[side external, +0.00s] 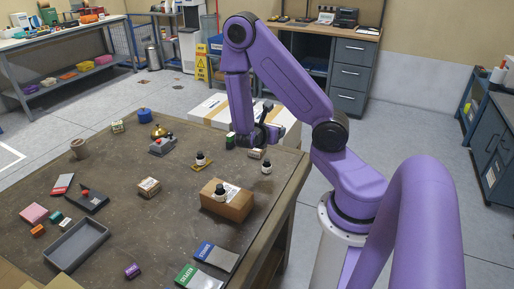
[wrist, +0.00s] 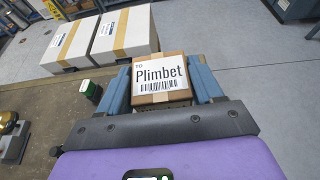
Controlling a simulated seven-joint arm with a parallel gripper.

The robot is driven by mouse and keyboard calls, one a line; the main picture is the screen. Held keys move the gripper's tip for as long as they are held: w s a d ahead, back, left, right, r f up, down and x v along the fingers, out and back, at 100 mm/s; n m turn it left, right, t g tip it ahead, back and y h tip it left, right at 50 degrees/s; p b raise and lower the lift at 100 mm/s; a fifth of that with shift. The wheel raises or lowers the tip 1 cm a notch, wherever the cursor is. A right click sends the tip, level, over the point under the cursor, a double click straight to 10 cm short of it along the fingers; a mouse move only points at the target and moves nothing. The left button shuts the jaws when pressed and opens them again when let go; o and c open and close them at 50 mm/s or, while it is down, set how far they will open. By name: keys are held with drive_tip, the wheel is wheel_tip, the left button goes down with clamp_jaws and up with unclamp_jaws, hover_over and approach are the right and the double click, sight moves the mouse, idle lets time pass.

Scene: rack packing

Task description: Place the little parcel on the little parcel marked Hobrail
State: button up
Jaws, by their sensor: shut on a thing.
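My gripper (wrist: 165,82) is shut on a small brown parcel (wrist: 160,82), with one blue finger on each side of it. The label of this parcel reads "To Plimbet". In the side view the held parcel (side external: 256,154) shows at my gripper (side external: 252,149), near the table's far right edge. Another small brown parcel (side external: 148,188) with a white label sits on the middle of the table. A further small box (side external: 117,127) stands at the far left edge. Their lettering is too small to read, so I cannot tell which one is marked Hobrail.
A larger carton (side external: 238,206) with a dark bottle on top stands near the front right. A grey tray (side external: 75,245) lies at the front left. A green-topped container (wrist: 90,91) is left of my gripper.

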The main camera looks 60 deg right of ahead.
drive_tip(key=shift+s+d, duration=0.3)
drive_tip(key=shift+d, duration=0.2)
drive_tip(key=shift+w+d+f, duration=0.45)
drive_tip(key=shift+w+d, duration=0.15)
drive_tip(key=shift+w, duration=0.15)
drive_tip(key=w+d+f, duration=0.2)
drive_tip(key=w, duration=0.1)
drive_tip(key=w+d+f, duration=0.2)
drive_tip(key=f, duration=0.1)
drive_tip(key=w+d+f, duration=0.3)
drive_tip(key=shift+w+d+f, duration=0.1)
drive_tip(key=shift+w+f, duration=0.05)
drive_tip(key=shift+w, duration=0.2)
drive_tip(key=shift+w+d+f, duration=0.1)
drive_tip(key=shift+f, duration=0.1)
drive_tip(key=shift+w+f, duration=0.15)
drive_tip(key=shift+f, duration=1.55)
drive_tip(key=shift+f, duration=0.1)
drive_tip(key=o, duration=1.1)
